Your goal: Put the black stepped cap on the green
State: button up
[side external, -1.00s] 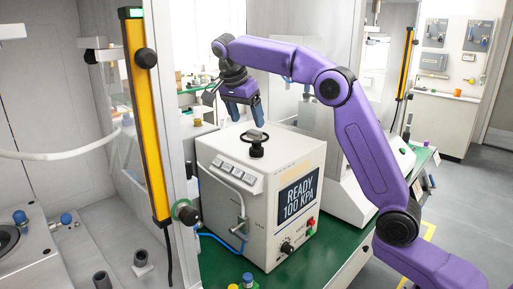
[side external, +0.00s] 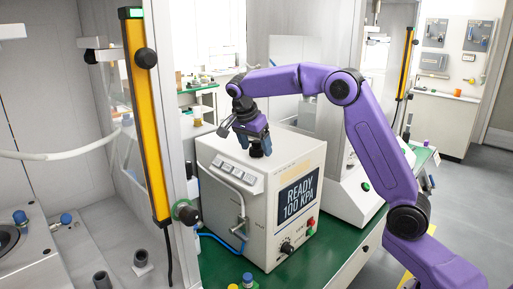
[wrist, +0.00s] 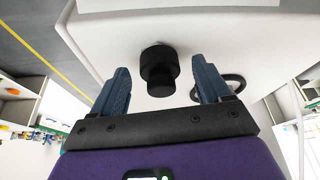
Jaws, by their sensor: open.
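The black stepped cap (wrist: 160,66) stands on top of the white press box (side external: 222,208). In the wrist view it shows a wide part and a narrower end, between my two blue fingers. In the side view only a dark bit of the cap (side external: 257,152) shows beneath the fingers. My gripper (side external: 260,143) is open over the box top, its fingers on either side of the cap, with gaps visible in the wrist view (wrist: 163,80). I cannot tell how deep the fingers reach around it. The green bench surface (side external: 325,245) lies under and in front of the box.
A black ring (wrist: 233,84) lies beside the cap on the box top. The box front has a "READY 100 KPA" display (side external: 299,194), knobs and a handle. A yellow post (side external: 147,120) stands left. Small blue and yellow pieces sit at the bench's front edge.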

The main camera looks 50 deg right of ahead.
jog(key=c, duration=1.2)
jog(key=shift+r, duration=0.15)
